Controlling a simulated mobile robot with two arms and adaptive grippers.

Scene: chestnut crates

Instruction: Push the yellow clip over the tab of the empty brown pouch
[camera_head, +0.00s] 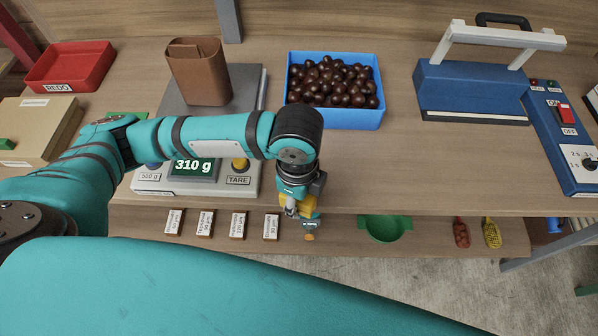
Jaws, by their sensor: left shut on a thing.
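The brown pouch (200,72) stands upright with its top open on the scale (255,120) at the back left. I cannot make out a tab on it. My left gripper (300,208) points down at the table's front edge, well in front of the pouch and to its right. It is shut on a small orange-yellow thing (310,228), mostly hidden by the fingers; I cannot tell for sure whether it is the yellow clip. My right gripper is not in view.
A blue crate (335,121) of dark chestnuts and a blue sealer (470,88) stand at the back. A red tray (70,68) is at the far left. Several labelled blocks (238,225), a green bowl (383,228) and red (461,232) and yellow (492,232) pieces lie along the lower front ledge.

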